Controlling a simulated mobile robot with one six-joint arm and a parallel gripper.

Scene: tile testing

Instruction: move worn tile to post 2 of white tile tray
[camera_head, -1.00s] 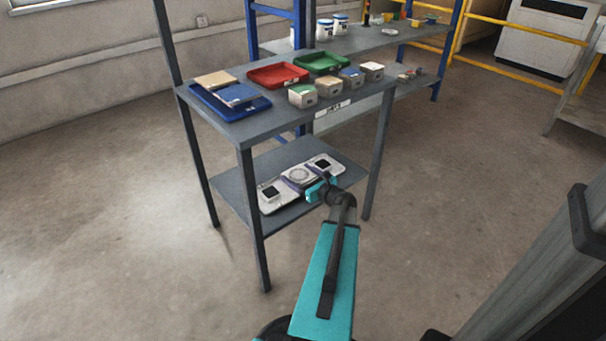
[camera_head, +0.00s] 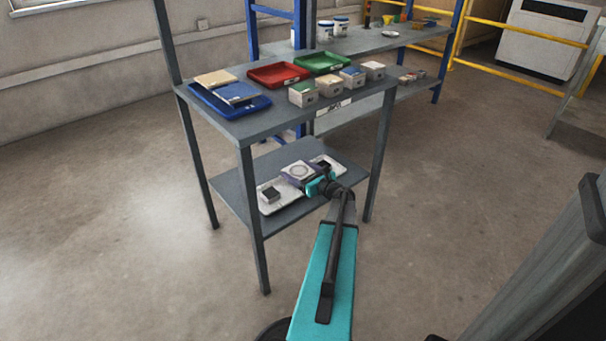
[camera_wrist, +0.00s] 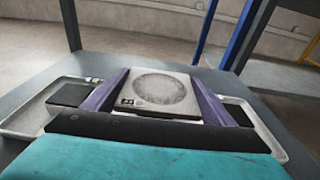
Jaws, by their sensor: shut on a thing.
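My gripper (camera_head: 305,178) is shut on the worn tile (camera_head: 297,170), a pale square tile with a round grey worn patch. In the wrist view the worn tile (camera_wrist: 158,90) sits between the two purple fingers. The white tile tray (camera_head: 270,205) lies on the lower shelf, below and around the gripper. Dark square posts show at its left (camera_wrist: 70,95) and right (camera_wrist: 238,114) ends in the wrist view. The tile and gripper hide the tray's middle. I cannot tell from the wrist view how high the tile is above the tray.
The lower shelf (camera_head: 232,190) is bounded by table legs. Above it, the tabletop (camera_head: 262,125) holds a blue tray (camera_head: 215,104) with tiles, a red tray (camera_head: 278,75), a green tray (camera_head: 322,62) and several small boxes (camera_head: 328,87). Floor is clear around the table.

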